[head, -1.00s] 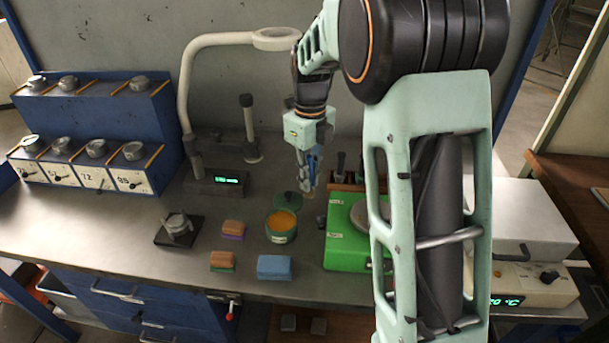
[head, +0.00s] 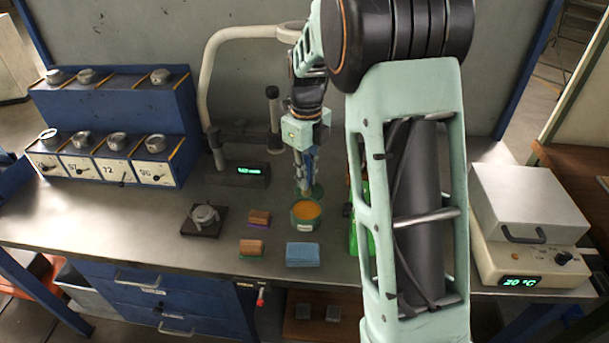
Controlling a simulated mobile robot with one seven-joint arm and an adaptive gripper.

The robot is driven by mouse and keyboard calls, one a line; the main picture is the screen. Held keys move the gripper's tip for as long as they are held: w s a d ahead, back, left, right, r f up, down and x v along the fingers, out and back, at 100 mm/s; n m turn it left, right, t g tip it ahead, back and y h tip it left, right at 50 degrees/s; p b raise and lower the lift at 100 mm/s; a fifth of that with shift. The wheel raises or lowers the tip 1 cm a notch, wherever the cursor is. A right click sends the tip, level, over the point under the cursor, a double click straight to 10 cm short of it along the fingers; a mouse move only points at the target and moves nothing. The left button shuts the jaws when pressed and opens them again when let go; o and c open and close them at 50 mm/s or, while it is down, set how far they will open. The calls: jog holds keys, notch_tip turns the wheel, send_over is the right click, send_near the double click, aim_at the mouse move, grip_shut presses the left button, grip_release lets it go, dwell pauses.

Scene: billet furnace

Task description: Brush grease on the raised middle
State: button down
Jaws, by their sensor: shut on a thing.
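A small grey metal piece with a raised middle (head: 204,213) sits on a black square plate (head: 190,231), left of centre on the bench. An open green pot (head: 305,222) of orange grease stands to its right, with its green lid (head: 318,190) on the bench behind. My gripper (head: 304,172) points down just behind and above the pot, its fingers shut on a thin upright tool that looks like a brush. The tool's lower end is hard to make out, so I cannot tell whether it touches the pot or grease.
Wood-backed blocks (head: 259,217) (head: 251,247) and a blue block (head: 303,254) lie around the pot. My arm hides most of a green device (head: 359,236). A heater box (head: 530,215) stands right.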

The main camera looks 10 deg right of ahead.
aim_at(307, 193)
jog(key=shift+f+b, duration=2.15)
jog(key=shift+f, duration=0.8)
jog(key=shift+f, duration=0.6)
jog(key=shift+r, duration=0.1)
jog(key=shift+r+p, duration=2.5)
jog(key=shift+r, duration=0.95)
